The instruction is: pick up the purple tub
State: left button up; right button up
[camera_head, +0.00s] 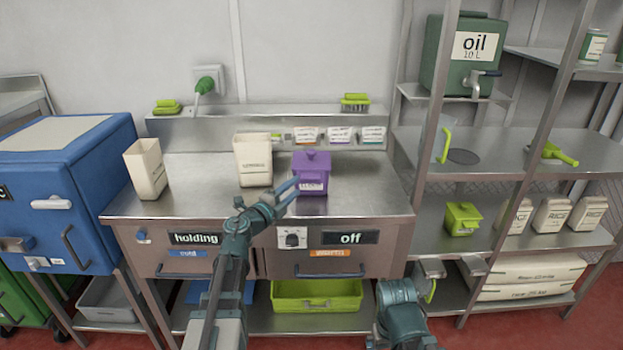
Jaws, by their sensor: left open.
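The purple tub (311,178) stands upright with its lid on, on the steel counter (365,195) in the head view, right of the middle cream container. A pale label shows on its front. My left gripper (291,190) is open at the tub's lower left front, its fingers pointing toward the tub. I cannot tell whether a finger touches it. Nothing is between the fingers that I can see. Of my right arm only teal links show at the bottom right; its gripper is not visible.
Two cream containers stand on the counter, one at the left (146,170) and one in the middle (253,160). A ledge (270,115) runs behind the tub. A steel shelf rack (500,145) stands at the right. The counter right of the tub is clear.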

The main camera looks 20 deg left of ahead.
aim_at(311, 178)
pick_arm(q)
jog(key=shift+w+d, duration=0.1)
jog(key=shift+w, duration=0.15)
jog(key=x, duration=0.5)
jog(key=shift+w+a, duration=0.2)
jog(key=shift+a, duration=0.15)
jog(key=shift+s, duration=0.1)
grip_shut()
dwell(1.0)
